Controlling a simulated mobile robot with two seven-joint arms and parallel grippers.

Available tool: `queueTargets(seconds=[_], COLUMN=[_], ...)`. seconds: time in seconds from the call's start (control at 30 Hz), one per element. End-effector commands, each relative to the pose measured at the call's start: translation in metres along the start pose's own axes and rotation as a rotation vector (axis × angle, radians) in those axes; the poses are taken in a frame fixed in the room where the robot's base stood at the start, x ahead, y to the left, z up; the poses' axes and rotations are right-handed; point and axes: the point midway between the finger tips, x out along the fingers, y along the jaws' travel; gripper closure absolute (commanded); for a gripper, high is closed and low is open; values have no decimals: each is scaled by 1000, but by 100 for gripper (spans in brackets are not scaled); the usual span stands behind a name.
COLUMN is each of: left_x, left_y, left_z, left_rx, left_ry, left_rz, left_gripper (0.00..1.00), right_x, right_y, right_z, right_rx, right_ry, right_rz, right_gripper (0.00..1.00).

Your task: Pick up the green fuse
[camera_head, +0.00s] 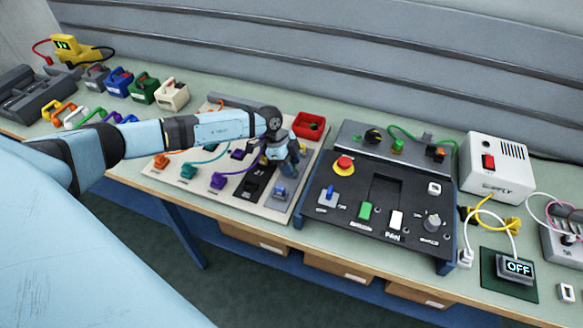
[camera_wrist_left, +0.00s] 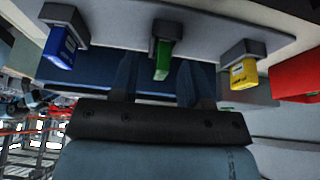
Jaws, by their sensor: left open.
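The green fuse (camera_wrist_left: 161,62) shows in the left wrist view, seated in a grey holder on a light panel. A blue fuse (camera_wrist_left: 60,45) sits in a holder to its left and a yellow fuse (camera_wrist_left: 243,72) in one to its right. My left gripper (camera_wrist_left: 157,76) is open, with one finger on each side of the green fuse in the picture; I cannot tell if they touch it. My right gripper is not in view.
A red bin (camera_head: 309,125) stands just behind the gripper; it also shows in the wrist view (camera_wrist_left: 298,80). A black control panel (camera_head: 338,224) with switches is close on the right. Coloured cables and plugs lie left on the light panel.

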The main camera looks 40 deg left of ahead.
Motion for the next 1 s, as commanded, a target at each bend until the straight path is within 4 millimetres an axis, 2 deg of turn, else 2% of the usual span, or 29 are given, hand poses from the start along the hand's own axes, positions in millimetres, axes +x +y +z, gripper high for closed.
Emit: queueTargets(seconds=[0.17, 0.37, 0.77, 0.87, 1.0], left_x=[0, 0, -3, -9, -28], left_y=[0, 0, -1, -1, -1], left_z=[0, 0, -1, -3, -11], left_rx=[0, 1, 1, 2, 3], left_ry=[0, 0, 0, 1, 1], left_rz=[-1, -1, -2, -3, -5], left_gripper=[57, 100, 100, 100, 100], right_x=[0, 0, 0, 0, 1], right_y=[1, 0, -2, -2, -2], right_z=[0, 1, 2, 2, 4], right_rx=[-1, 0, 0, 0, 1], right_ry=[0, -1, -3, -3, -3], right_rz=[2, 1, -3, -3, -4], right_gripper=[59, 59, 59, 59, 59])
